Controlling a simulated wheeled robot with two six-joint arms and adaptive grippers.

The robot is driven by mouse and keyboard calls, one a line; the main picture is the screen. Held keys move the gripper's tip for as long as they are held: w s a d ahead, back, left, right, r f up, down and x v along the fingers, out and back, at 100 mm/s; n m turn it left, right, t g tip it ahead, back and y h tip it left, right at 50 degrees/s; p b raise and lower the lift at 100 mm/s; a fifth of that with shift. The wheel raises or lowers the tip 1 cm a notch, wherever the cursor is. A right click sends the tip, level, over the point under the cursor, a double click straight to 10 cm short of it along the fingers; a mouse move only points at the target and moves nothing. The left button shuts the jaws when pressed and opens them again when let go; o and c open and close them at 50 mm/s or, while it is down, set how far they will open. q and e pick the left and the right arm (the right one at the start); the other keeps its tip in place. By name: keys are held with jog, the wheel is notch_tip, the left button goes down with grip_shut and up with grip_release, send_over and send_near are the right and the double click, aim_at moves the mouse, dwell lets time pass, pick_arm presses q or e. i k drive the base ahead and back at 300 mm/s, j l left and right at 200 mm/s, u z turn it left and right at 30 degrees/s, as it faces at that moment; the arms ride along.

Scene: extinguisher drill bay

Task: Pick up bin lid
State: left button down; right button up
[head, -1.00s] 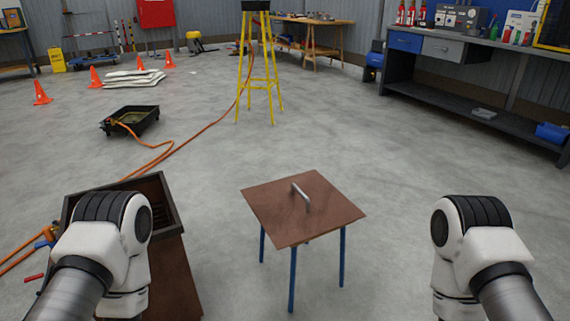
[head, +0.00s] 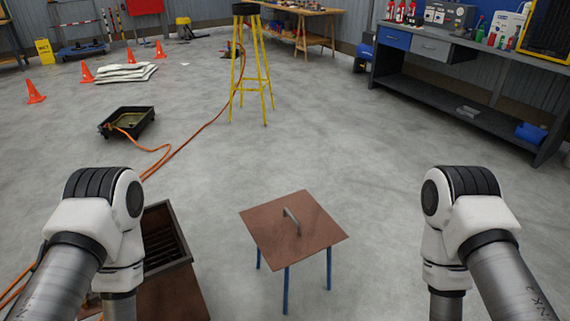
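The bin lid (head: 270,225) is a flat brown square plate with a grey bar handle (head: 291,220) standing up at its middle. It lies on a small stand with blue legs (head: 286,290), in front of me near the middle of the head view. The brown open-topped bin (head: 176,292) stands to its left, partly hidden behind my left arm. My two arms come in at the left and right, apart from the lid. Neither gripper shows in the view.
A black tray (head: 104,129) with an orange hose (head: 152,150) lies at the left. A yellow stool (head: 246,91) stands beyond the lid. A grey workbench (head: 455,104) runs along the right. The floor around the stand's right side is clear.

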aim_at(287, 229)
jog(key=u, duration=1.15)
jog(key=l+z, duration=0.1)
jog(key=z, duration=0.65)
jog(key=i+l+z, duration=0.1)
jog(key=z, duration=0.25)
jog(key=i+l+u, duration=0.35)
jog(key=i, duration=0.2)
jog(key=i+l+u, duration=0.75)
jog(key=i+l, duration=0.1)
jog(key=i, duration=0.1)
